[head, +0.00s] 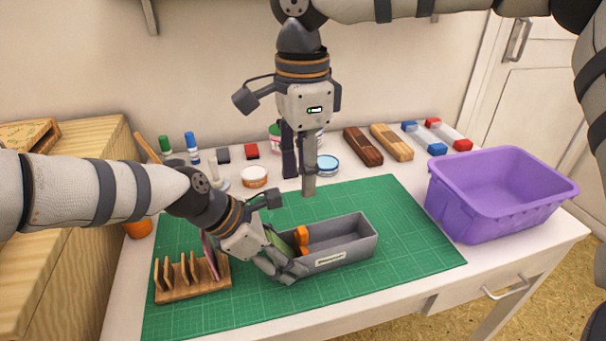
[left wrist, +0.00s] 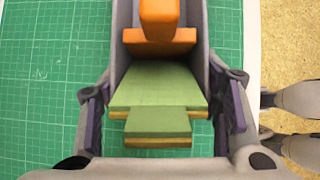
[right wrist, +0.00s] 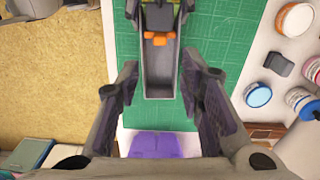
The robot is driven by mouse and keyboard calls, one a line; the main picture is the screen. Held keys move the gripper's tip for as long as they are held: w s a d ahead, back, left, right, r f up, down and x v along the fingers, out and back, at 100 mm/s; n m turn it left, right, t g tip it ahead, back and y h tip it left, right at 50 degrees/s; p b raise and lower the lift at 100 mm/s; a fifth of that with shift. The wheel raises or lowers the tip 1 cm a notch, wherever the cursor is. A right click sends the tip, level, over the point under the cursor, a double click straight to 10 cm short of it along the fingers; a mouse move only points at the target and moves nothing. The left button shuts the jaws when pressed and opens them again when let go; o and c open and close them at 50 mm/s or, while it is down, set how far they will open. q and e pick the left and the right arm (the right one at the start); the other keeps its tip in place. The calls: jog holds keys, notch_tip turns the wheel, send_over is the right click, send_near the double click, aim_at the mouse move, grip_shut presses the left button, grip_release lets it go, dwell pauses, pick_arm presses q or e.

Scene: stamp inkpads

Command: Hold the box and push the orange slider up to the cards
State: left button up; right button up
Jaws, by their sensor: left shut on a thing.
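The grey box (head: 355,254) sits on the green cutting mat with a pale label on its front. Green cards (head: 279,242) stand in its left end and lean. The orange slider (head: 301,237) stands inside, close to the cards; whether they touch is unclear. In the left wrist view, the slider (left wrist: 158,40) is just beyond the green cards (left wrist: 155,90). My left gripper (head: 284,262) is shut across the box's left end, a finger along each side wall. My right gripper (head: 300,182) points down, open and empty, behind the box. The right wrist view also shows the slider (right wrist: 158,39).
A purple bin (head: 495,210) stands to the right of the mat. A wooden rack (head: 190,284) with slots is at the left. Jars, stamps and inkpads line the back by the wall. The mat (head: 410,245) is clear right of the box.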

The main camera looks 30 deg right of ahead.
pick_arm(q)
jog(key=shift+a, duration=0.1)
pick_arm(e)
jog(key=shift+y, duration=0.7)
jog(key=d, duration=0.4)
jog(key=shift+d, duration=0.35)
grip_shut()
pick_arm(q)
jog(key=shift+d, duration=0.2)
pick_arm(e)
jog(key=s+d+f+y, duration=0.2)
jog(key=d+y, duration=0.1)
jog(key=d, duration=0.4)
pick_arm(q)
jog(key=shift+a, duration=0.1)
pick_arm(e)
send_near(326, 222)
jog(key=shift+t, duration=0.3)
jog(key=s+f, duration=0.1)
jog(key=s+a+f, duration=0.1)
jog(key=f, duration=0.1)
jog(key=s+a+f, duration=0.1)
jog(key=s+f, duration=0.1)
jog(key=shift+f, duration=0.25)
jog(key=a, duration=0.3)
jog(key=shift+w+a, duration=0.15)
jog(key=shift+w, duration=0.25)
jog(key=shift+a, duration=0.3)
